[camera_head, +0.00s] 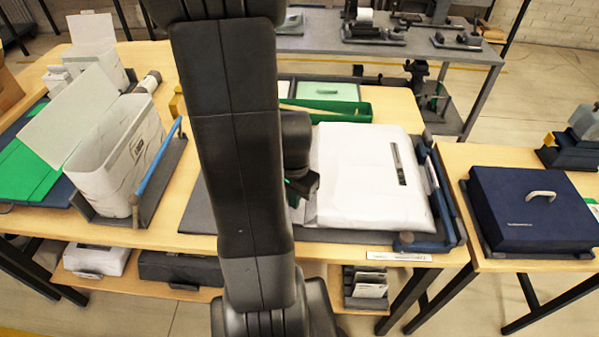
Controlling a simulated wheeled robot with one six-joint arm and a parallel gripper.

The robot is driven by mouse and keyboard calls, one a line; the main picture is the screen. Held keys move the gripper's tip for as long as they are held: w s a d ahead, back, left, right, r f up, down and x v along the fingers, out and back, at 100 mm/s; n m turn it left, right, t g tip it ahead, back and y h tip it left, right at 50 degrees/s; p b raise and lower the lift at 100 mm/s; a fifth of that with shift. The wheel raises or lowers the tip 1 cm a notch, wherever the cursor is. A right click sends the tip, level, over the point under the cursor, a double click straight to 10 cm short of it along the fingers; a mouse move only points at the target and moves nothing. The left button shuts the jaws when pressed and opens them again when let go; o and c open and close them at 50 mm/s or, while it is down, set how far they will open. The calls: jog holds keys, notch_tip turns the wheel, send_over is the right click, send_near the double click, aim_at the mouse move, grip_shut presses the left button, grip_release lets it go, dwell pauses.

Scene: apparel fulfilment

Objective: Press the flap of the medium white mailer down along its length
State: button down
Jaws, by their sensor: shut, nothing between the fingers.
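The medium white mailer (355,170) lies flat and looks filled on a dark grey mat on the middle table. A dark slot-like strip shows near its right side. My gripper (305,185) is at the mailer's left edge, small in view and partly hidden behind my arm. It is shut with nothing held. I cannot tell whether its fingertips touch the mailer. The mailer's far left part and the line of its flap are hidden or hard to make out.
A blue frame (445,200) stands along the mailer's right side. A green tray (335,110) lies behind it. An open white box (115,155) stands at left, and a navy box (535,208) sits on the right table. My arm blocks the centre.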

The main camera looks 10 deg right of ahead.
jog(key=shift+f, duration=0.15)
jog(key=shift+f+b, duration=0.65)
jog(key=shift+r, duration=0.1)
jog(key=shift+r+p, duration=0.5)
notch_tip(320, 180, up, 7)
jog(key=p, duration=0.6)
jog(key=shift+f, duration=0.1)
